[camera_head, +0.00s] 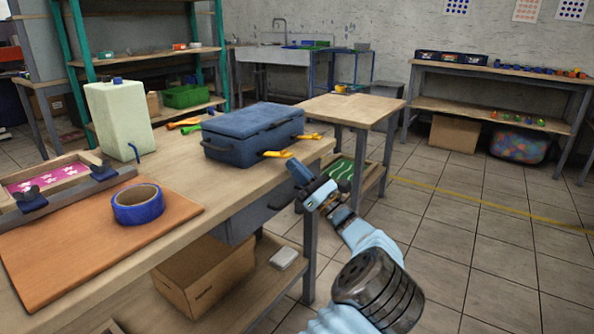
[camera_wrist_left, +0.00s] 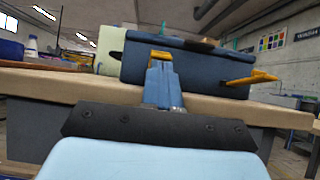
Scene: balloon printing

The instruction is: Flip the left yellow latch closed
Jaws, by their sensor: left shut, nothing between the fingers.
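A blue case (camera_head: 253,135) with a closed lid stands near the right edge of the wooden workbench. Its left yellow latch (camera_head: 277,154) and right yellow latch (camera_head: 309,137) stick out from its front face. My left gripper (camera_head: 297,170) is shut and empty, just in front of and below the left latch. In the left wrist view, the fingers (camera_wrist_left: 158,75) point at the case (camera_wrist_left: 195,68), with the left latch (camera_wrist_left: 160,54) right at their tips; contact cannot be told. The right latch (camera_wrist_left: 250,79) juts out clear of the gripper. My right gripper is not in view.
The workbench (camera_head: 225,195) holds a blue tape roll (camera_head: 138,204) on a brown mat, a pale canister (camera_head: 119,120) and a framed pink print. A cardboard box (camera_head: 203,279) sits on the lower shelf. A small wooden table (camera_head: 352,109) stands behind the gripper. The floor at right is clear.

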